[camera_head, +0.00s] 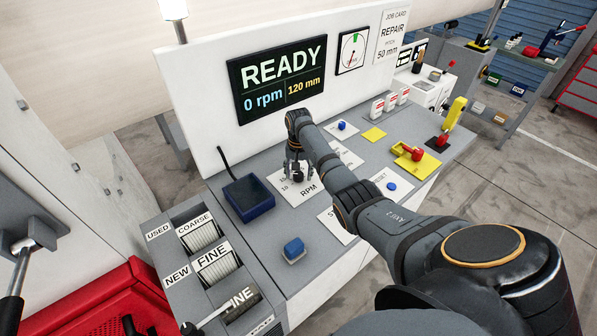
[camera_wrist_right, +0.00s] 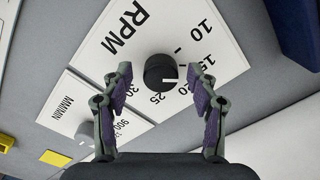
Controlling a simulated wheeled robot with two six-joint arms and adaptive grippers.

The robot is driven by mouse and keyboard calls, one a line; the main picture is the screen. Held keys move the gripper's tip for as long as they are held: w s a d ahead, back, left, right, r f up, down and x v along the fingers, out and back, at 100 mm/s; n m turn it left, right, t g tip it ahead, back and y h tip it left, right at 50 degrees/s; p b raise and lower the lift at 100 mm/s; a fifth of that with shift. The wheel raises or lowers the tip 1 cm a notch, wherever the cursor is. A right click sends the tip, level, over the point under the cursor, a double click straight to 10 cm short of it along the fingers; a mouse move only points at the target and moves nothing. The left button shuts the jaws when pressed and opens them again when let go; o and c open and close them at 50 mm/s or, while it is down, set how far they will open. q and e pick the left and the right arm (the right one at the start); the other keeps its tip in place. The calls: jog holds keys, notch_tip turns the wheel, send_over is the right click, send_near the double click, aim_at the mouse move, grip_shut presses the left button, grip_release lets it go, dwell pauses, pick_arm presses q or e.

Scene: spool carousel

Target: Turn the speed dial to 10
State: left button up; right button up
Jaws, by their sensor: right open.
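The black speed dial (camera_wrist_right: 160,72) sits on the white RPM plate (camera_wrist_right: 95,62) in the right wrist view. Its white pointer line is toward the 20 mark; the 10 (camera_wrist_right: 206,27) is farther round, at upper right. My right gripper (camera_wrist_right: 160,80) is open, with one finger on each side of the dial and visible gaps between. In the head view my right gripper (camera_head: 298,166) is over the RPM plate (camera_head: 303,192) and hides the dial. The screen (camera_head: 278,78) reads READY, 0 rpm, 120 mm. My left gripper is not in view.
A dark blue box (camera_head: 249,198) stands left of the RPM plate, and a blue button (camera_head: 293,248) is nearer the front. Another blue button (camera_head: 342,126), a yellow square (camera_head: 374,134) and a red-handled yellow part (camera_head: 414,157) are to the right. The MM/MIN plate (camera_wrist_right: 85,115) adjoins the dial's plate.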

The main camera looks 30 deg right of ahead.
jog(key=shift+c, duration=1.3)
jog(key=shift+w, duration=0.1)
jog(key=c, duration=0.9)
jog(key=shift+r+n+p, duration=0.1)
jog(key=shift+n+p, duration=0.6)
jog(key=shift+n, duration=0.3)
jog(key=shift+n+p, duration=0.35)
jog(key=shift+n, duration=0.55)
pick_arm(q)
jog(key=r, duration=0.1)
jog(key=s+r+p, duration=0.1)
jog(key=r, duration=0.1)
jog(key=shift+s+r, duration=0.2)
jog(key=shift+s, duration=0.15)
pick_arm(e)
jog(key=n, duration=0.5)
jog(key=shift+w, duration=0.1)
jog(key=shift+n, duration=0.3)
